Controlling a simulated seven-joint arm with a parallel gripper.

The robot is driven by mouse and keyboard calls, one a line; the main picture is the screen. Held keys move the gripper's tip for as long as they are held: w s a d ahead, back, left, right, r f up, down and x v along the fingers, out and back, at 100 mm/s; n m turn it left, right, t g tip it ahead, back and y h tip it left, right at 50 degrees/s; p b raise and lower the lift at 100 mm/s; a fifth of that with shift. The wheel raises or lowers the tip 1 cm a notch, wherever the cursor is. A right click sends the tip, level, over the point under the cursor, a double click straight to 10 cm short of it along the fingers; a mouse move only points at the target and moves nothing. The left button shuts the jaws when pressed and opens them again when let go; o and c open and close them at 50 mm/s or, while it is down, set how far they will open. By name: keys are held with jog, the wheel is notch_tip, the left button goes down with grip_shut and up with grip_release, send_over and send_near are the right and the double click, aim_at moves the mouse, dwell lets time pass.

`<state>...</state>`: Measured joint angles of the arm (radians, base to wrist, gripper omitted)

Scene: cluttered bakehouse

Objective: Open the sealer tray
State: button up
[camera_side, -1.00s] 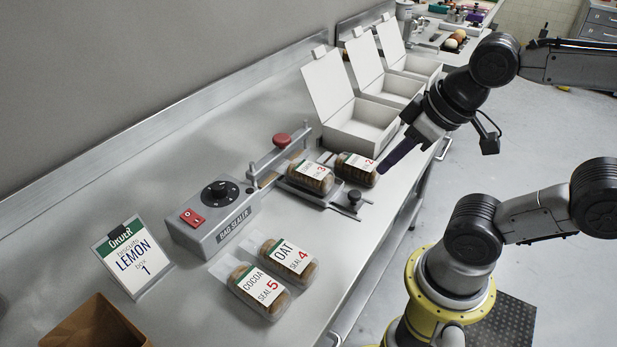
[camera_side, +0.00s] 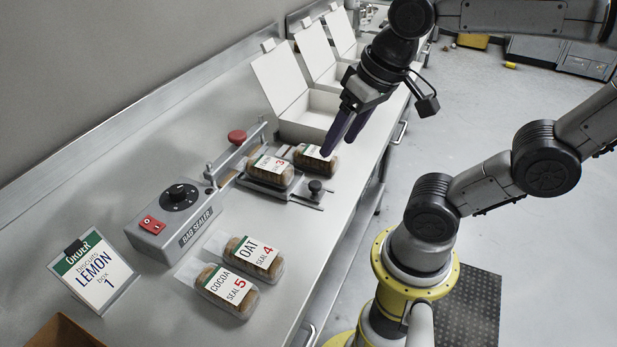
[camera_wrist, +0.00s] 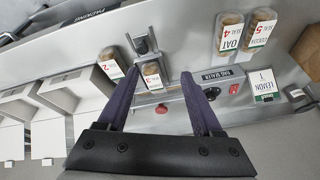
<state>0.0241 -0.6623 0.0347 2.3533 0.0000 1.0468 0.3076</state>
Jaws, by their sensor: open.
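The bag sealer (camera_side: 178,215) is a grey box on the steel bench, with a black dial and a red switch. Its tray (camera_side: 300,196) is a metal slide with a black knob (camera_side: 315,187) at the bench-front end; the knob also shows in the wrist view (camera_wrist: 142,43). Bag 3 (camera_side: 270,172) lies on the tray. My gripper (camera_side: 336,148) has two purple fingers, open and empty, above the bench near bag 2 (camera_side: 312,162). In the wrist view the fingers straddle bag 3 (camera_wrist: 152,76) in the picture, and the knob lies beyond the left fingertip.
The oat bag (camera_side: 254,256) and cocoa bag (camera_side: 226,290) lie in front of the sealer. Open white boxes (camera_side: 308,112) stand behind the tray. A lemon order card (camera_side: 93,270) stands at left. The sealer's red-knobbed lever (camera_side: 237,137) rises beside the tray.

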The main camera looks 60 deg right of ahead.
aim_at(315, 184)
jog(key=w+d+f+m+g, duration=0.3)
jog(key=w+d+m+g, duration=0.15)
jog(key=w, duration=0.25)
jog(key=shift+m, duration=0.35)
notch_tip(315, 184, down, 13)
jog(key=shift+s+r, duration=0.15)
jog(key=shift+r, duration=0.05)
grip_shut()
jog(key=shift+r, duration=0.1)
dwell(1.2)
